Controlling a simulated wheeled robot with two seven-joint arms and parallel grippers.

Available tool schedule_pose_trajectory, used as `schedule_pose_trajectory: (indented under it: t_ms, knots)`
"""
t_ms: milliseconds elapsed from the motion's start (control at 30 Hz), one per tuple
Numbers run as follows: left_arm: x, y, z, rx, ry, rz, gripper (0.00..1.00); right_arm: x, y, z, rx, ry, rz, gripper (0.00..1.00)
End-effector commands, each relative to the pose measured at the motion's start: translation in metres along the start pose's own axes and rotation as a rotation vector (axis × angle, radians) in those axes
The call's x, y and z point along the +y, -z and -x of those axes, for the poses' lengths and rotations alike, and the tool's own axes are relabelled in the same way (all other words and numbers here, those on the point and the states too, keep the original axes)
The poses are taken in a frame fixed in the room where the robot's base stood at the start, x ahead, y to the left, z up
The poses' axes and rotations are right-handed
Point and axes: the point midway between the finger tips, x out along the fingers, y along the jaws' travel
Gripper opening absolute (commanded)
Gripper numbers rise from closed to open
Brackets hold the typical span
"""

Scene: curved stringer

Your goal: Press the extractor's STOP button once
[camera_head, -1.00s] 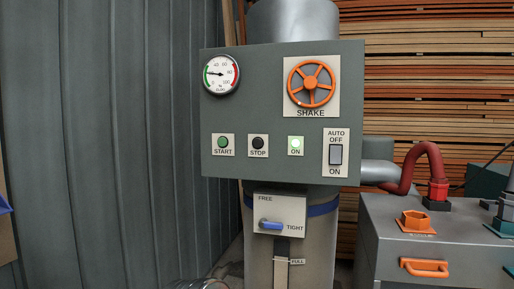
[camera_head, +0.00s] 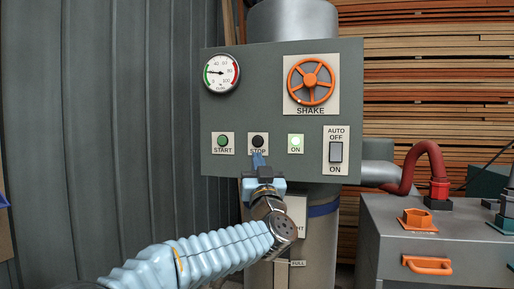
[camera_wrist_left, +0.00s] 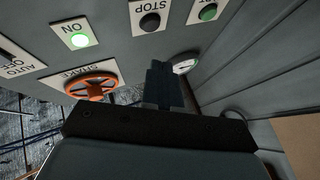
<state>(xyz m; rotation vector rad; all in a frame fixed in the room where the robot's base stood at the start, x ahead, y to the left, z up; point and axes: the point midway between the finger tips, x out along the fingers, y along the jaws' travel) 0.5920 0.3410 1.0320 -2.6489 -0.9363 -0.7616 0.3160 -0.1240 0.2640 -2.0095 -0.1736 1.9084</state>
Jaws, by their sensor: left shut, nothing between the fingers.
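The black STOP button (camera_head: 258,141) sits on a white label plate on the extractor's grey-green panel (camera_head: 280,110). My left gripper (camera_head: 258,158) is shut and empty, its fingertips just below the button and overlapping the lower edge of the STOP label. In the left wrist view the STOP button (camera_wrist_left: 150,22) shows above the shut fingers (camera_wrist_left: 162,80). The picture shows no clear contact with the button. The ON lamp (camera_head: 295,142) is lit pale green. My right gripper is not in view.
The green START button (camera_head: 222,141) is left of STOP. An AUTO OFF/ON switch (camera_head: 336,152), an orange SHAKE wheel (camera_head: 311,80) and a gauge (camera_head: 221,74) share the panel. A grey machine (camera_head: 440,235) with orange handles stands at the right.

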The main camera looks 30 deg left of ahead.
Motion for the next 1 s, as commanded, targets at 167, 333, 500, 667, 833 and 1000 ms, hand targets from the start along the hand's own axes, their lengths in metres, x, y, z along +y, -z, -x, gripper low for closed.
schedule_pose_trajectory:
  t_ms: [167, 333, 500, 667, 833, 1000]
  knots:
    - [-0.030, 0.032, -0.007, 0.041, 0.082, 0.003, 0.00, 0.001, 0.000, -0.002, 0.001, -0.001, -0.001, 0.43]
    - [-0.035, 0.037, -0.008, 0.046, 0.097, 0.002, 0.00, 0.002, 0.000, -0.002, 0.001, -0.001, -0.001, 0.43]
    - [-0.035, 0.037, -0.008, 0.046, 0.095, 0.002, 0.00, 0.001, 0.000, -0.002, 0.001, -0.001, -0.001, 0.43]
    - [-0.033, 0.036, -0.012, 0.046, 0.095, 0.002, 0.00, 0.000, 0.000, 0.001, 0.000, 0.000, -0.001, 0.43]
    - [-0.025, 0.029, -0.026, 0.045, 0.093, 0.000, 0.00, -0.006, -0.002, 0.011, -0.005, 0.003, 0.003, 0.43]
    - [-0.014, 0.018, -0.046, 0.044, 0.093, 0.000, 0.00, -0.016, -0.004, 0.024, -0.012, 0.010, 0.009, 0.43]
